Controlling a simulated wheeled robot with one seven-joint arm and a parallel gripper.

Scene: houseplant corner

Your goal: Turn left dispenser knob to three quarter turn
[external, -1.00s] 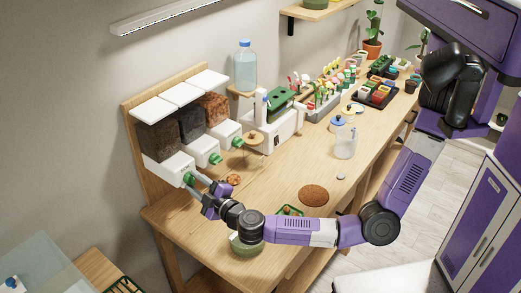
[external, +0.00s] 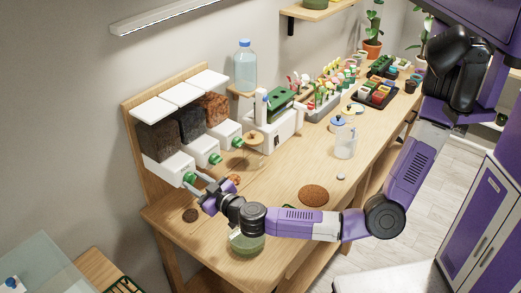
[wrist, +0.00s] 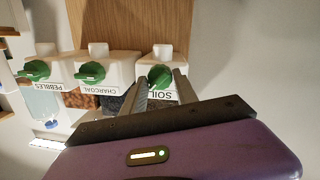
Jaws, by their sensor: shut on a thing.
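The left dispenser, labelled SOIL in the wrist view (wrist: 176,62), is a white box (external: 170,169) under a clear bin of dark brown soil (external: 158,141). Its green knob (external: 189,178) is on the front; it also shows in the wrist view (wrist: 160,73). My gripper (external: 197,184) reaches it from the front right. In the wrist view its two grey fingers (wrist: 162,84) are on either side of the knob, shut on it. The fingers partly hide the knob, so its exact turn is hard to read.
The charcoal knob (wrist: 91,73) and pebbles knob (wrist: 37,70) sit beside it, untouched. A brown disc (external: 313,195) and a clear jug (external: 345,145) stand farther right.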

